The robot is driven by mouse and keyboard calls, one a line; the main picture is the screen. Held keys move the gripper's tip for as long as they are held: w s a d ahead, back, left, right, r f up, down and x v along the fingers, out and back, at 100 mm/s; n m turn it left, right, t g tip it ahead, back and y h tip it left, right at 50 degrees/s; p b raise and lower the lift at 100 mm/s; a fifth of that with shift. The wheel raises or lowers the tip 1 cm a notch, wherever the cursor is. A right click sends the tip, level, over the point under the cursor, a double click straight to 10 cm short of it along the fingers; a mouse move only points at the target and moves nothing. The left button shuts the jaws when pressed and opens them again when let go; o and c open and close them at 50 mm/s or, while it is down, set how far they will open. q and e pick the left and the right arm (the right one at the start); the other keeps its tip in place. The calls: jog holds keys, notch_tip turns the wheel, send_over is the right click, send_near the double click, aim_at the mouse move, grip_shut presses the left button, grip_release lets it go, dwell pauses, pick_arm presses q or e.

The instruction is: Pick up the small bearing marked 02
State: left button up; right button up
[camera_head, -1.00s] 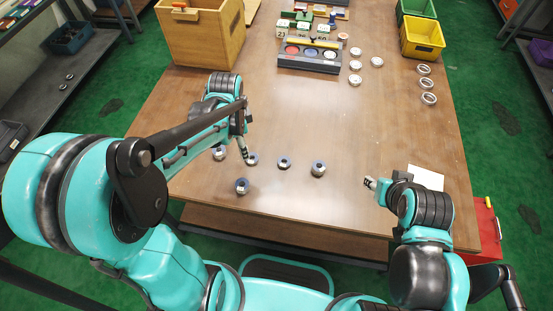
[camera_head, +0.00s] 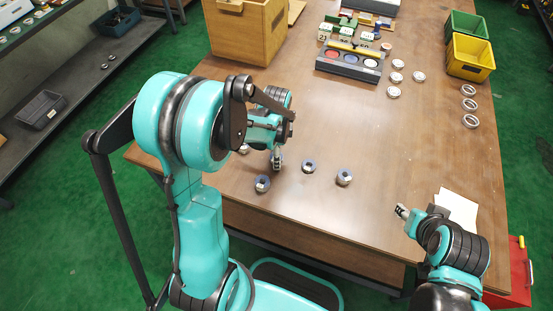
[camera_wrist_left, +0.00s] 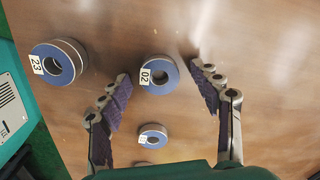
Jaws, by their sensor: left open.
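In the left wrist view, the small blue-faced bearing marked 02 (camera_wrist_left: 158,76) lies on the wooden table between the fingertips of my open left gripper (camera_wrist_left: 160,72). A gap shows on both sides of it. In the head view, my left gripper (camera_head: 277,160) points down into the row of bearings and partly hides the one beneath it. My right gripper (camera_head: 402,211) hangs near the table's front right; its jaw opening is too small to judge.
A larger bearing marked 23 (camera_wrist_left: 70,62) and a smaller bearing (camera_wrist_left: 152,138) lie close by. More bearings (camera_head: 308,167) (camera_head: 344,177) (camera_head: 262,184) lie along the front. A wooden box (camera_head: 240,35), dark tray (camera_head: 340,67) and yellow bin (camera_head: 468,60) stand farther back.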

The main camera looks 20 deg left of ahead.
pick_arm(q)
jog(key=shift+r, duration=0.1)
jog(key=c, duration=1.3)
jog(key=shift+r, duration=0.1)
